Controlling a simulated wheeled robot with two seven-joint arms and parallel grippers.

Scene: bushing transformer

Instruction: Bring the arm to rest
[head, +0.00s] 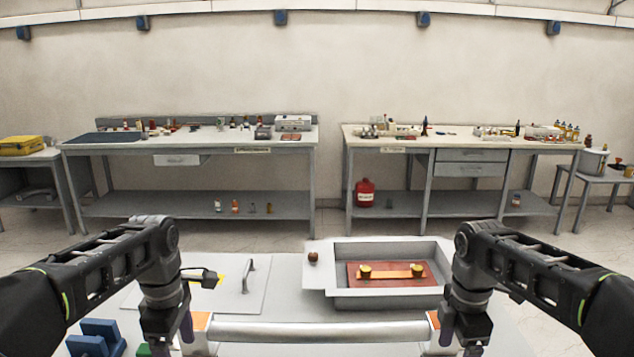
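My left arm comes in from the left and bends down; its gripper (173,338) hangs at the front, beside the left end of a long pale grey cylinder (320,331). My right arm mirrors it; its gripper (460,338) hangs beside the cylinder's right end. On both grippers the dark fingers look spread apart, with nothing seen between them. The lower fingertips are near or past the bottom edge of the picture. The cylinder lies level between orange-and-white end blocks (199,325).
On the near table, a grey tray (390,302) holds a reddish plate with an orange bar. A flat panel with a handle (249,273), a brown ball (313,258) and blue blocks (97,338) lie around. Two workbenches stand behind, across open floor.

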